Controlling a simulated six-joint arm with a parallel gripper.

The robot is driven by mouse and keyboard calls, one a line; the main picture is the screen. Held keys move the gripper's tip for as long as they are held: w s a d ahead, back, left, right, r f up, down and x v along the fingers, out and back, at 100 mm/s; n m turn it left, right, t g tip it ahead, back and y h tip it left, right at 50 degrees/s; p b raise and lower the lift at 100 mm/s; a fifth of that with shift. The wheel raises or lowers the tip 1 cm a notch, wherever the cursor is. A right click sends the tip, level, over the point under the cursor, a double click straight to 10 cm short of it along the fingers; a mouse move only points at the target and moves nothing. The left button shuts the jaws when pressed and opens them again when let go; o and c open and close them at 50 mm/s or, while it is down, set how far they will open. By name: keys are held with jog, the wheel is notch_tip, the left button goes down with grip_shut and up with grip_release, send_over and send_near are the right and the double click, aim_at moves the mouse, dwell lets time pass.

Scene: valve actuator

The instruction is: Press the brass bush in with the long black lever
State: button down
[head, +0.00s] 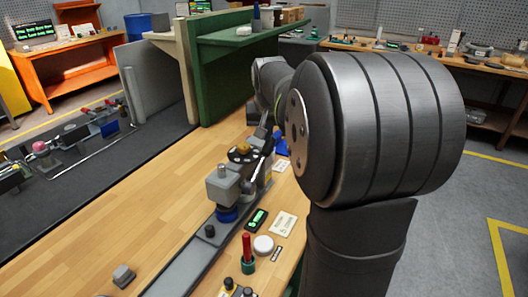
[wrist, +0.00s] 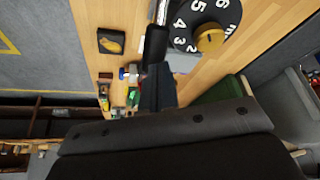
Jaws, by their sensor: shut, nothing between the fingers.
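A round brass piece (wrist: 210,38), which may be the bush, sits on a black disc (wrist: 185,30) with white numerals in the wrist view. In the head view the brass piece (head: 244,148) and its dark disc show on top of a grey valve unit (head: 223,184) on the bench. My gripper (wrist: 156,78) is shut and empty in the wrist view. A long black bar (wrist: 155,42), likely the lever, stands beside the disc, right at my fingertips; I cannot tell whether they touch. My arm hides part of the unit in the head view.
A green panel with a shelf (head: 235,75) stands behind. A red-topped tool (head: 247,252), a white disc (head: 263,245) and a small display (head: 257,220) lie in front. A dark conveyor-like strip (head: 90,185) runs at left.

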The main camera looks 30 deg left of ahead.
jog(key=shift+r, duration=0.2)
jog(key=shift+r, duration=2.4)
jog(key=shift+f, duration=2.85)
